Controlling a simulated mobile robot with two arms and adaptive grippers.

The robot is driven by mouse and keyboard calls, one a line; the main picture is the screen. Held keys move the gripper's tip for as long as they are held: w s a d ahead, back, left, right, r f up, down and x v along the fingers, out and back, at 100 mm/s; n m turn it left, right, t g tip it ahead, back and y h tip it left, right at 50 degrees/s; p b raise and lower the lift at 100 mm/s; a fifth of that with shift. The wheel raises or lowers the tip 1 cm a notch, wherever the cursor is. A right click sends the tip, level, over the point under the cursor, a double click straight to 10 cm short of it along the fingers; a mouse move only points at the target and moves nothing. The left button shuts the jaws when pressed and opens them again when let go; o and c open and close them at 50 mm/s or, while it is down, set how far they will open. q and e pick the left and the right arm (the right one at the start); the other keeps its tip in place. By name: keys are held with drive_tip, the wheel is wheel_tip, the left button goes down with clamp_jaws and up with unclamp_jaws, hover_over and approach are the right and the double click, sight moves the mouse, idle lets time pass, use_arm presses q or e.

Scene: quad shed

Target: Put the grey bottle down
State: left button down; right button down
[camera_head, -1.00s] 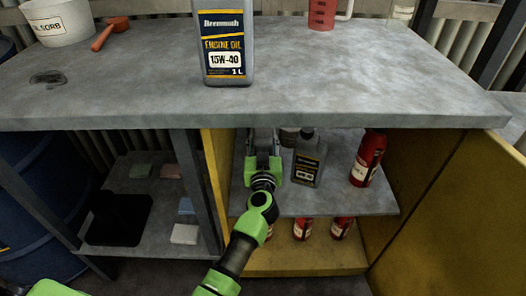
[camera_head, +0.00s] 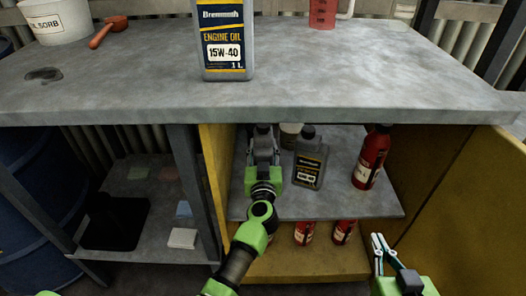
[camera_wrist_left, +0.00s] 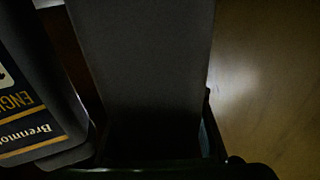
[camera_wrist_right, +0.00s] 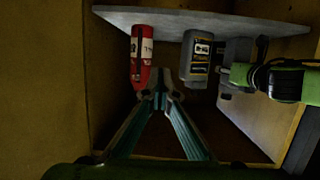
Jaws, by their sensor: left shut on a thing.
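The grey bottle (camera_wrist_left: 145,55) is a plain dark slab between the fingers in the left wrist view. My left gripper (camera_head: 263,152) is shut on it inside the yellow cabinet, above the left part of the grey shelf (camera_head: 300,206). In the head view, the gripper covers much of the bottle. The right wrist view shows the bottle (camera_wrist_right: 236,50) upside down, its base close to the shelf; I cannot tell if they touch. My right gripper (camera_head: 380,238) is empty, fingertips together, in front of the cabinet's right side.
A labelled grey oil bottle (camera_head: 309,160) stands just right of the held one, with a red bottle (camera_head: 371,158) further right. Red bottles (camera_head: 304,232) stand below. The cabinet wall (camera_head: 216,165) is close on the left. A large oil bottle (camera_head: 226,40) stands on the worktop (camera_head: 350,75).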

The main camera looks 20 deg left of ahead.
use_arm(q)
drive_tip(key=shift+f, duration=0.1)
use_arm(e)
drive_tip(key=shift+w+a+r+t+y, duration=0.15)
drive_tip(key=shift+w+r+t, duration=0.2)
drive_tip(key=shift+r, duration=0.35)
drive_tip(key=shift+w+a+r+t+y, duration=0.15)
drive_tip(key=shift+w+r+t, duration=0.1)
drive_tip(key=shift+r+t, duration=0.35)
drive_tip(key=shift+r, duration=0.1)
use_arm(q)
drive_tip(key=c, duration=1.4)
unclamp_jaws()
drive_tip(key=shift+f, duration=0.2)
drive_tip(key=shift+o, duration=0.2)
drive_tip(key=shift+s, duration=0.1)
